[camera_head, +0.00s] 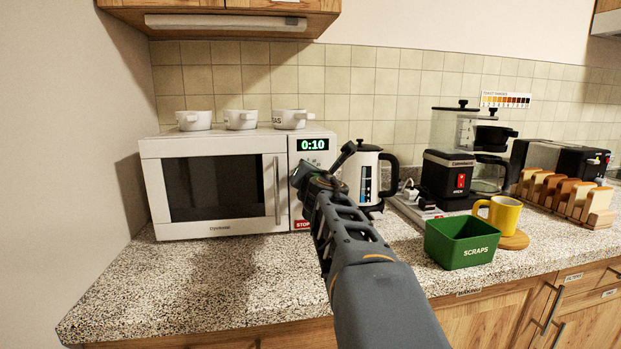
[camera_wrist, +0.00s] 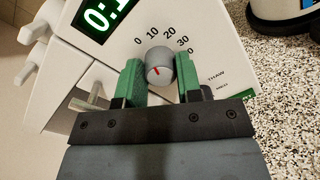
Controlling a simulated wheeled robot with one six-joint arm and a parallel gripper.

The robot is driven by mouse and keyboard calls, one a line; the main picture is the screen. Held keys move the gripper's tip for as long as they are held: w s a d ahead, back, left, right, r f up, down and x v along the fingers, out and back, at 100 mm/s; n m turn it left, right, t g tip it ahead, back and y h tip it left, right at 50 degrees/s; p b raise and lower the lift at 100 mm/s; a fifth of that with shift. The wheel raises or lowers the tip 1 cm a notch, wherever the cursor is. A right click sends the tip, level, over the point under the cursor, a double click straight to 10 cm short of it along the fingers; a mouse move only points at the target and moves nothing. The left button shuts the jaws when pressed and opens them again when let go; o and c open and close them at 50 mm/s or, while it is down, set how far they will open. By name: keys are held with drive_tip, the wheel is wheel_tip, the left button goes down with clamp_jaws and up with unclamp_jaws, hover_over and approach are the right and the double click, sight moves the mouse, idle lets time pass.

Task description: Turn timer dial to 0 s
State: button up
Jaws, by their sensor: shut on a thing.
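The timer dial (camera_wrist: 160,62) is a round grey knob with a red mark on its face, on the microwave's white control panel. Numbers 0, 10, 20, 30 and a partly hidden one curve around it. My gripper (camera_wrist: 159,78) has its green fingers on either side of the knob and is shut on it. The green display (camera_head: 312,144) reads 0:10 in the head view; it shows cut off in the wrist view (camera_wrist: 99,17). In the head view my gripper (camera_head: 301,178) is at the panel of the microwave (camera_head: 213,230) and hides the dial.
Several white cups (camera_head: 240,119) stand on the microwave. A white kettle (camera_head: 366,171) is close to the right of my gripper. A green scraps bin (camera_head: 462,243), yellow mug (camera_head: 503,214), coffee maker (camera_head: 450,178) and toast rack (camera_head: 597,212) stand further right. The front left counter is clear.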

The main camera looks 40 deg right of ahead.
drive_tip(key=shift+n+b, duration=0.4)
drive_tip(key=shift+n, duration=1.7)
drive_tip(key=o, duration=0.9)
drive_tip(key=shift+o, duration=0.2)
